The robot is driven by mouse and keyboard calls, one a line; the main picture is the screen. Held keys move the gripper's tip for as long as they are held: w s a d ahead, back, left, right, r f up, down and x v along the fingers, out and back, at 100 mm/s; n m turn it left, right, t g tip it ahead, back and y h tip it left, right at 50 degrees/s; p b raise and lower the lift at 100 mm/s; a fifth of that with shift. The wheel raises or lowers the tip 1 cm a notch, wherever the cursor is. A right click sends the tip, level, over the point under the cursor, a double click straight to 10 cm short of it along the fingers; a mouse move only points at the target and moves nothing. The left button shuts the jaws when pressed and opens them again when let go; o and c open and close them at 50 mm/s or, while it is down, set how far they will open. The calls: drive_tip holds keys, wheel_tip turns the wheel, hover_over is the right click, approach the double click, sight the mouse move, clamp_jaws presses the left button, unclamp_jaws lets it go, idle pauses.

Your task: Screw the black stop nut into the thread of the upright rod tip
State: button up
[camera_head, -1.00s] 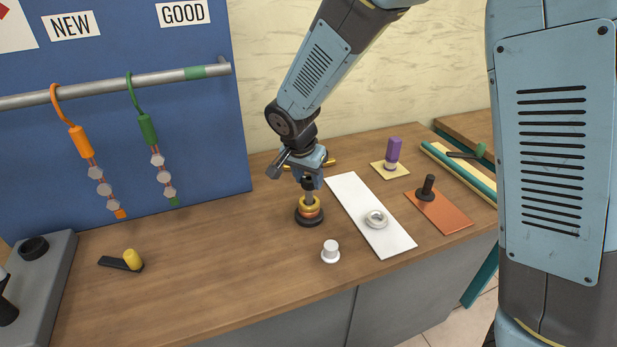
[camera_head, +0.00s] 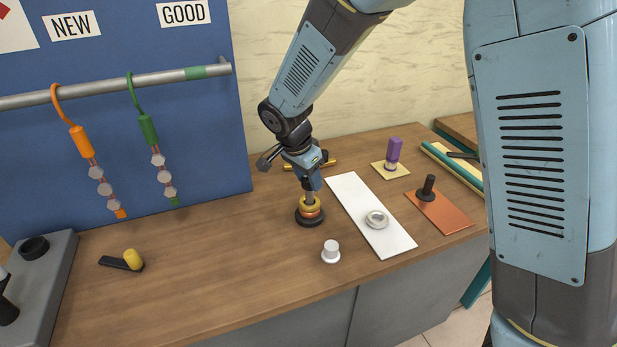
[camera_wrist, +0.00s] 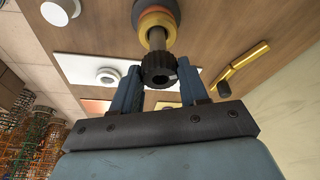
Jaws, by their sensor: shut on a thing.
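The rod (camera_wrist: 157,38) also shows in the wrist view, running into the black stop nut. My gripper (camera_wrist: 160,72) is shut on the black ribbed stop nut (camera_wrist: 158,69), one finger on each side. In the head view my gripper (camera_head: 309,181) is directly above the rod, with the nut at its tip. The nut sits at the rod's tip; how far it is threaded on cannot be told.
A white plate (camera_head: 358,196) with a pale ring (camera_head: 376,219) lies right of the rod. A white knob (camera_head: 331,252) stands in front. A brass bar (camera_head: 326,164) lies behind. An orange plate (camera_head: 452,214) is farther right.

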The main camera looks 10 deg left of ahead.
drive_tip(key=o, duration=0.6)
drive_tip(key=shift+n, duration=0.9)
drive_tip(key=shift+y, duration=0.3)
drive_tip(key=shift+n, duration=0.9)
drive_tip(key=shift+d, duration=0.1)
drive_tip(key=shift+n+t+y, duration=0.3)
drive_tip(key=shift+n+y, duration=0.1)
drive_tip(key=shift+n, duration=0.4)
